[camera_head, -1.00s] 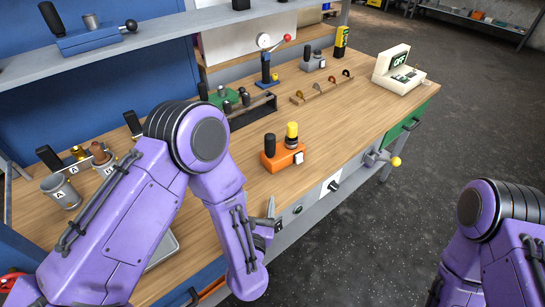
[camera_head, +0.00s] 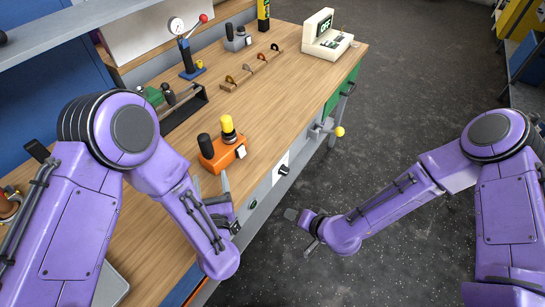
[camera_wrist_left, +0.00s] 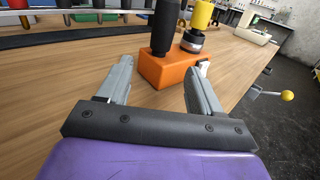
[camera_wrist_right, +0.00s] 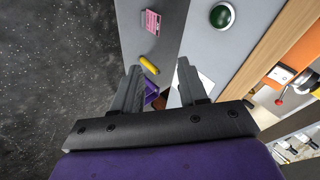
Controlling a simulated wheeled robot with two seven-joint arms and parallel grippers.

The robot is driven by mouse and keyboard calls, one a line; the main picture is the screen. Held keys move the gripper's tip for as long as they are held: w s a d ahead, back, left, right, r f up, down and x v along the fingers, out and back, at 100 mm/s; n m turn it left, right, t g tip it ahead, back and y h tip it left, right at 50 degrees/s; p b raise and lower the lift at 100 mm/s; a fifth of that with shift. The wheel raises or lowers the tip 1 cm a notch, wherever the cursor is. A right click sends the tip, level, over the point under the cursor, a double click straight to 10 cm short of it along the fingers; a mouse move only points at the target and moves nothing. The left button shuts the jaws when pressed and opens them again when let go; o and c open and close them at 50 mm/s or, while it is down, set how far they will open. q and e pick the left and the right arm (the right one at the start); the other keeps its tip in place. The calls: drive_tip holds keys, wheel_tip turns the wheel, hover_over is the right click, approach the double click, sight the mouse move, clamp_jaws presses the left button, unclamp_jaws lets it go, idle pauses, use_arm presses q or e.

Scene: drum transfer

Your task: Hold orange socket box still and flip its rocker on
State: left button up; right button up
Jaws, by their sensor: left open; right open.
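The orange socket box (camera_head: 228,160) sits on the wooden bench near its front edge. A black handle (camera_head: 206,146) and a yellow-topped plug (camera_head: 228,130) stand on it. Its white rocker (camera_head: 241,151) faces the front right; its on or off state is too small to tell. My left gripper (camera_head: 211,184) is open just in front of the box. In the left wrist view the box (camera_wrist_left: 160,71) lies beyond the fingertips, untouched. My right gripper (camera_head: 301,231) is open and empty, off the bench's front. Its wrist view shows part of the box and the rocker (camera_wrist_right: 280,74) at the right edge.
The bench front carries a panel with a black knob (camera_head: 283,170) and a yellow-balled lever (camera_head: 339,131). Behind the box are a rack of hooks (camera_head: 252,68), a blue lever press (camera_head: 190,62) and a display unit (camera_head: 325,38). Bench top right of the box is clear.

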sight(209, 157)
use_arm(q)
drive_tip(key=shift+s, duration=0.1)
drive_tip(key=w, duration=0.3)
drive_tip(key=w+a, duration=0.1)
drive_tip(key=w, duration=0.6)
drive_tip(key=shift+w+a, duration=0.25)
drive_tip(key=shift+a, duration=0.15)
use_arm(e)
drive_tip(key=w+a+r+n+y, duration=0.2)
drive_tip(key=w+a+r+n, duration=0.1)
drive_tip(key=w+r+n, duration=0.2)
drive_tip(key=w+a+r+n+y, duration=0.3)
drive_tip(key=w+r+n, duration=0.3)
drive_tip(key=r+n, duration=0.3)
drive_tip(key=shift+w+a+y, duration=0.15)
drive_tip(key=shift+w+y, duration=0.15)
